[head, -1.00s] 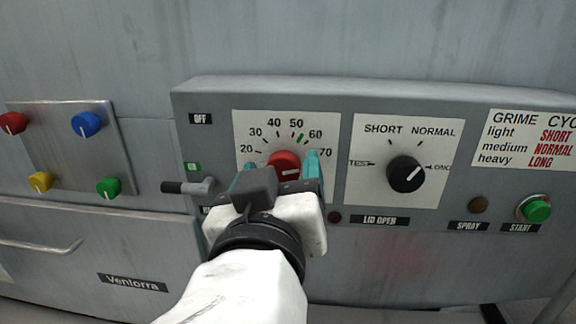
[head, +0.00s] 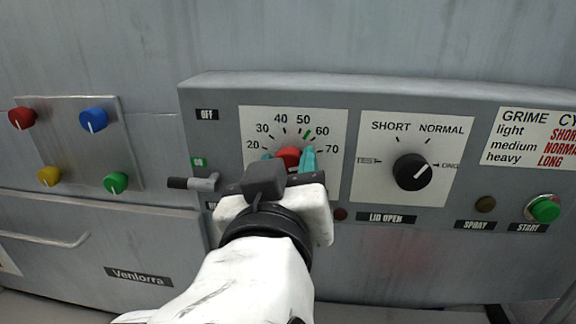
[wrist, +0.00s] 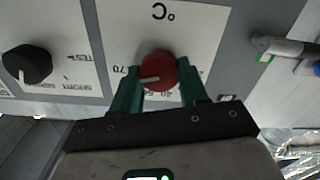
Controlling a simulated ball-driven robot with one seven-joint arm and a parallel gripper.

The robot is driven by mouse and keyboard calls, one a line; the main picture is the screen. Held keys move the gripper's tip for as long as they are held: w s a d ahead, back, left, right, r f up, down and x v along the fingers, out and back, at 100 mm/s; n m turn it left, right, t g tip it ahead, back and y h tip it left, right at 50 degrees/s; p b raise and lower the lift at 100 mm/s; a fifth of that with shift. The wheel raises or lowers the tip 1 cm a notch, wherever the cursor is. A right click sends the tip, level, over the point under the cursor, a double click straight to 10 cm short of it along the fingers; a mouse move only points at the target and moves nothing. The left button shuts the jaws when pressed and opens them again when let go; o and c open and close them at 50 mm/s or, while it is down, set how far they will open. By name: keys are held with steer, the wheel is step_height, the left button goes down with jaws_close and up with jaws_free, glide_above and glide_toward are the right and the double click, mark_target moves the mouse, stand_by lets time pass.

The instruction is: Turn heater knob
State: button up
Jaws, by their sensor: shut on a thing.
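The red heater knob (head: 289,155) sits on a white dial plate (head: 258,119) marked 20 to 70, with a green mark between 50 and 60. In the wrist view the knob (wrist: 157,71) shows a white pointer line toward the left side of the picture, near the 70. My gripper (head: 288,163) is at the knob, with one teal finger on each side. In the wrist view my gripper (wrist: 158,88) has its fingers shut on the knob's sides. The lower part of the knob is hidden by my gripper in the head view.
A black cycle knob (head: 411,172) is to the right, with a green START button (head: 545,209) farther right. A grey lever (head: 203,183) sticks out close left of my gripper. Several coloured knobs are on a plate (head: 71,130) at the far left.

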steer(key=shift+r+n+p, duration=0.1)
steer(key=shift+n+p, duration=0.3)
steer(key=shift+p, duration=0.15)
steer(key=n+p, duration=0.2)
steer(key=p, duration=0.1)
steer(key=shift+r+n, duration=0.1)
steer(key=shift+n, duration=0.3)
steer(key=shift+a+f+n+p, duration=0.1)
steer(key=shift+f+n+p, duration=0.05)
steer(key=shift+n+p, duration=1.15)
steer(key=shift+a+f+n+p, duration=0.1)
steer(key=shift+n+p, duration=1.15)
steer(key=shift+n, duration=0.05)
steer(key=shift+f, duration=0.1)
steer(key=o, duration=1.1)
steer(key=shift+c, duration=0.2)
steer(key=shift+s, duration=0.1)
